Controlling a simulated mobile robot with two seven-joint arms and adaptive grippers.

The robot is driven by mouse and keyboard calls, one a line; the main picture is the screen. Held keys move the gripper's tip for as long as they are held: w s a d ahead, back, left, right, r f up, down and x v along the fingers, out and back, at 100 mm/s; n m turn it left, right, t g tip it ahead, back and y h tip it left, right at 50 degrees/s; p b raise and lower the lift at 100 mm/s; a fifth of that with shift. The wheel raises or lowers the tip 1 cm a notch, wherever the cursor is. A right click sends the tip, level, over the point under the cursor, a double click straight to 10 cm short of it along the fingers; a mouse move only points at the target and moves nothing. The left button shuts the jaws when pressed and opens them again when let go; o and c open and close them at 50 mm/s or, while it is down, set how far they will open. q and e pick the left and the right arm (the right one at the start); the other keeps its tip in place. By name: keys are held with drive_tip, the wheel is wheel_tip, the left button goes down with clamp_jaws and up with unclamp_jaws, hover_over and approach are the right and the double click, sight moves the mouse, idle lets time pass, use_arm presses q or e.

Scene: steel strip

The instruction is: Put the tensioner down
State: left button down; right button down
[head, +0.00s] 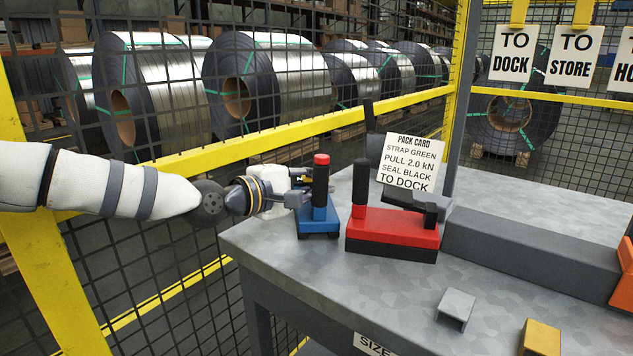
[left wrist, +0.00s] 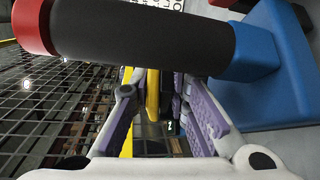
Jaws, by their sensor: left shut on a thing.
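The tensioner (head: 319,217) is a blue tool with an upright black handle and a red top. It stands upright at the left end of the steel table (head: 285,262); whether its base touches the surface I cannot tell. In the left wrist view the black handle (left wrist: 150,40) crosses in front of the fingers (left wrist: 155,90), with the blue body at the right. My right gripper is not in view.
A red tool (head: 395,232) with a black handle stands close to the right. The pack card (head: 408,163) is behind it. A grey bar (head: 530,252), a grey bracket (head: 456,308) and a yellow block (head: 540,338) lie further right. Mesh fencing (head: 300,128) runs behind the table.

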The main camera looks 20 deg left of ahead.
use_arm(q)
drive_tip(key=c, duration=1.5)
unclamp_jaws()
drive_tip(key=shift+r, duration=0.1)
drive_tip(key=shift+o, duration=0.2)
drive_tip(key=shift+f, duration=0.2)
drive_tip(key=shift+s+f, duration=0.1)
drive_tip(key=shift+f, duration=0.2)
drive_tip(key=v, duration=1.2)
drive_tip(key=shift+r, duration=0.4)
